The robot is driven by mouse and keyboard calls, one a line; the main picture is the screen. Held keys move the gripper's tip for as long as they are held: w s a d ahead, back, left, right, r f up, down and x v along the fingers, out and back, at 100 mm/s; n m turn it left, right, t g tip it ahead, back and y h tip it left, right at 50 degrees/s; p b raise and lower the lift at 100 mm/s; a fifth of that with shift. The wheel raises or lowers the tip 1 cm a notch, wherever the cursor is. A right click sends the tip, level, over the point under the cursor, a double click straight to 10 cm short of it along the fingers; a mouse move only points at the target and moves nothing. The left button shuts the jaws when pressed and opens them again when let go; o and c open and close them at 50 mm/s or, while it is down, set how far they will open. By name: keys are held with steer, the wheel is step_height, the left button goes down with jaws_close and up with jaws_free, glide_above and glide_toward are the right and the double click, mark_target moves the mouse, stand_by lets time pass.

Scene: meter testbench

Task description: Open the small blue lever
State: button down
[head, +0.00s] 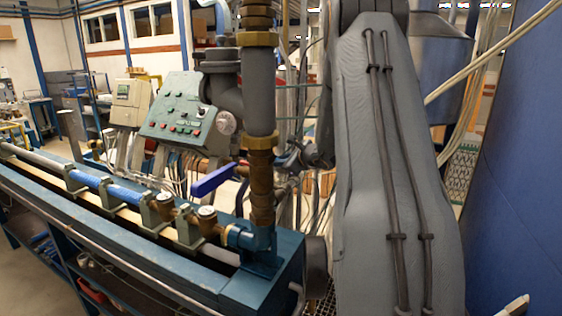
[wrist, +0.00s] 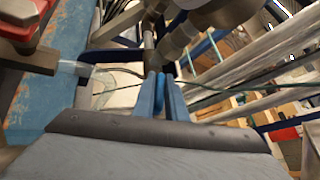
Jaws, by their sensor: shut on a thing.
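In the wrist view, the two fingers of my gripper (wrist: 162,100) are close together, with a narrow bright blue piece, the small blue lever (wrist: 160,92), between them. The fingers hide most of it. A grey metal rod and pipe fittings are just beyond the fingertips. In the head view, my gripper (head: 292,157) is partly seen just right of the brass and grey vertical pipe (head: 261,110). The small lever cannot be made out there. A larger blue lever (head: 213,181) sticks out left from the pipe.
The blue bench (head: 235,290) carries a horizontal pipe run with brass meters (head: 207,217). A green control panel (head: 180,112) stands behind it. Hoses and cables hang behind the vertical pipe. A large blue surface (head: 520,180) is at the right.

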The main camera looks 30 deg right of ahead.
steer(key=shift+a+n+g+y+p, duration=0.1)
steer(key=shift+n+g+y+p, duration=0.75)
steer(key=shift+n, duration=0.45)
steer(key=c, duration=1.8)
jaws_free()
steer(key=shift+s, duration=0.1)
steer(key=shift+b+v, duration=1.5)
steer(key=shift+v, duration=2.35)
steer(key=shift+f, duration=0.1)
